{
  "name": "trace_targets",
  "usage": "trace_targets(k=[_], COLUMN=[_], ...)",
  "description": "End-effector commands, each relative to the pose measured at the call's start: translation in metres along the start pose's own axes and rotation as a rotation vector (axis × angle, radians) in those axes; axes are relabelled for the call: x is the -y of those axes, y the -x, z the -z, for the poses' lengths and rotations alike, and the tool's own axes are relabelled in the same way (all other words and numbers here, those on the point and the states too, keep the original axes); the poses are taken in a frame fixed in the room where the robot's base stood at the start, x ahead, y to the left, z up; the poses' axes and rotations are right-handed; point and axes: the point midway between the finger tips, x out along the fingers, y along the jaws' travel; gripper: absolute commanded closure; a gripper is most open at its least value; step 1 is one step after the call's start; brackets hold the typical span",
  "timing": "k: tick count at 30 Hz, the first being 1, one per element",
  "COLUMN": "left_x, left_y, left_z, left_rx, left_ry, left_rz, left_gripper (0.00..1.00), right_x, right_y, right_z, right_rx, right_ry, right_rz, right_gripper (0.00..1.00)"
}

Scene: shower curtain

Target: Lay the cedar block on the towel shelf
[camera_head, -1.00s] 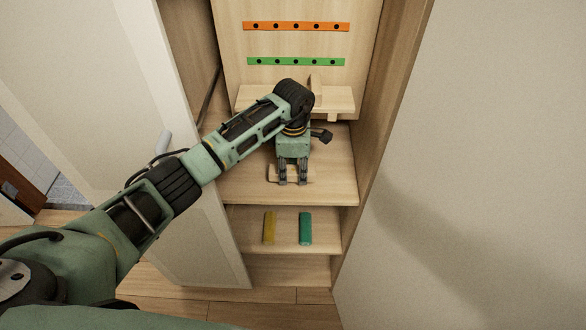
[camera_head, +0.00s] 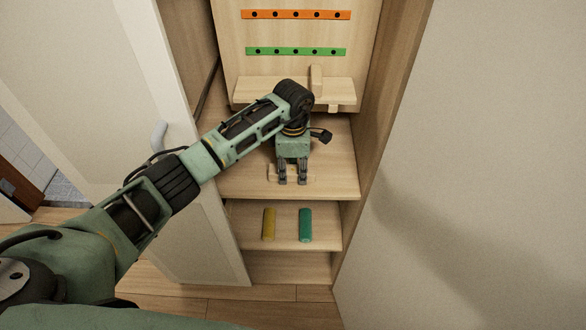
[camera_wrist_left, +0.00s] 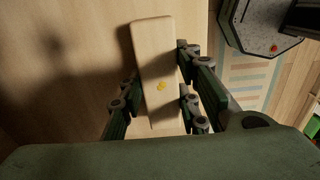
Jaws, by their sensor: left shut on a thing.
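My left gripper (camera_head: 292,183) reaches into the open cabinet and points down over its middle shelf (camera_head: 335,182). It is shut on a pale wooden block, taken as the cedar block (camera_wrist_left: 155,60), which shows between the fingers in the left wrist view and has small yellow marks. In the head view only the block's ends (camera_head: 271,173) show beside the fingers. I cannot tell whether the block touches the shelf. No label shows which board is the towel shelf. My right gripper is not in view.
Above is a narrow ledge (camera_head: 255,90) with an upright wooden piece (camera_head: 316,80). The back panel carries orange (camera_head: 296,15) and green (camera_head: 296,51) strips. A lower shelf (camera_head: 286,237) holds a yellow bar (camera_head: 268,224) and a teal bar (camera_head: 306,225). Cabinet doors stand either side.

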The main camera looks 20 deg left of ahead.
Motion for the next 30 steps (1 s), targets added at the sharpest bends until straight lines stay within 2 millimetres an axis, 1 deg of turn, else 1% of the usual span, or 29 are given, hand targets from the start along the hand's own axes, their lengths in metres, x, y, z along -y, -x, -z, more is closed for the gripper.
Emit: trace_targets(k=[18,19,26,30], left_x=[-0.0002,-0.0002,0.0000,0.0001], left_y=[-0.0072,-0.0065,-0.0065,-0.0066], left_z=[-0.0002,-0.0003,-0.0001,-0.0001], left_rx=[0.001,0.001,0.000,0.000], left_ry=[0.000,0.000,0.000,0.000], left_rz=[-0.001,0.000,0.000,0.000], left_gripper=[1.00,0.68,0.48,0.48], right_x=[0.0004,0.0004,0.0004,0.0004], right_y=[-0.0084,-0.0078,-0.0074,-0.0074], right_z=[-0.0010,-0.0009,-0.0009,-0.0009], right_rx=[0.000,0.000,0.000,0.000], right_ry=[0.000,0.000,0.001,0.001], right_rz=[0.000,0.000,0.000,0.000], right_gripper=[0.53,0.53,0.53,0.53])
